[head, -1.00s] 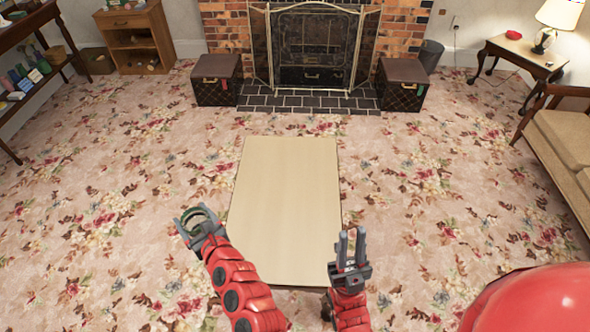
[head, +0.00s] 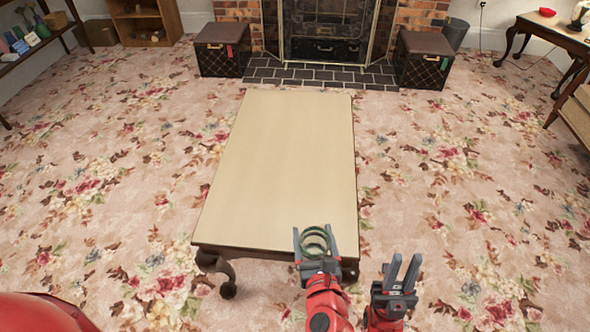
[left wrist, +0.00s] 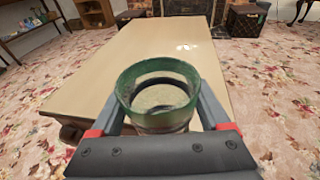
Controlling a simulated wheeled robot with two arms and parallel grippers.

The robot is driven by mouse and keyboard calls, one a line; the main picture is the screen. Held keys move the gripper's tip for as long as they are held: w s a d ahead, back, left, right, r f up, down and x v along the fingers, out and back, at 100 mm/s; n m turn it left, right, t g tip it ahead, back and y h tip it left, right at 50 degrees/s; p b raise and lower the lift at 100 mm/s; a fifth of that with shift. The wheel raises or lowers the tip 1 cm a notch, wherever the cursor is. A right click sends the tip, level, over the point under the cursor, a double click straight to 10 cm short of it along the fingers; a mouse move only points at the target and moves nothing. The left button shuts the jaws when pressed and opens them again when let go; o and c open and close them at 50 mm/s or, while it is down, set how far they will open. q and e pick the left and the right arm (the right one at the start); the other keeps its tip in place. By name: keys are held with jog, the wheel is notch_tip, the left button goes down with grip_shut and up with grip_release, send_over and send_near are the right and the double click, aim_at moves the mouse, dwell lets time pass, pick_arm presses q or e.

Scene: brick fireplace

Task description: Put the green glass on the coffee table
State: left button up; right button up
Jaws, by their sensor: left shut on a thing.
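The green glass (head: 313,237) is held upright in my left gripper (head: 315,242), which is shut around its sides. In the left wrist view the glass (left wrist: 157,88) is seen from above, open and between the two fingers. The coffee table (head: 285,160) has a pale bare top and dark curved legs. In the head view the glass overlaps the table's near edge close to its right corner; its exact height over the top cannot be told. My right gripper (head: 402,270) is open and empty, right of the table's near right corner.
Two dark trunks (head: 220,52) (head: 424,60) flank the fireplace hearth (head: 320,75) beyond the table. A side table (head: 535,30) stands at the far right and shelves at the far left. The whole tabletop and the carpet around the table are clear.

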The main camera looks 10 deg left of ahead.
pick_arm(q)
jog(key=d+b+x, duration=0.1)
jog(key=x, duration=0.4)
jog(key=d+f+b+x, duration=0.1)
jog(key=x, duration=0.4)
jog(key=d+b+x, duration=0.1)
jog(key=x, duration=0.5)
jog(key=shift+w+d+f+b, duration=0.2)
jog(key=shift+f+b, duration=0.15)
jog(key=shift+f, duration=0.3)
jog(key=shift+a+r, duration=0.1)
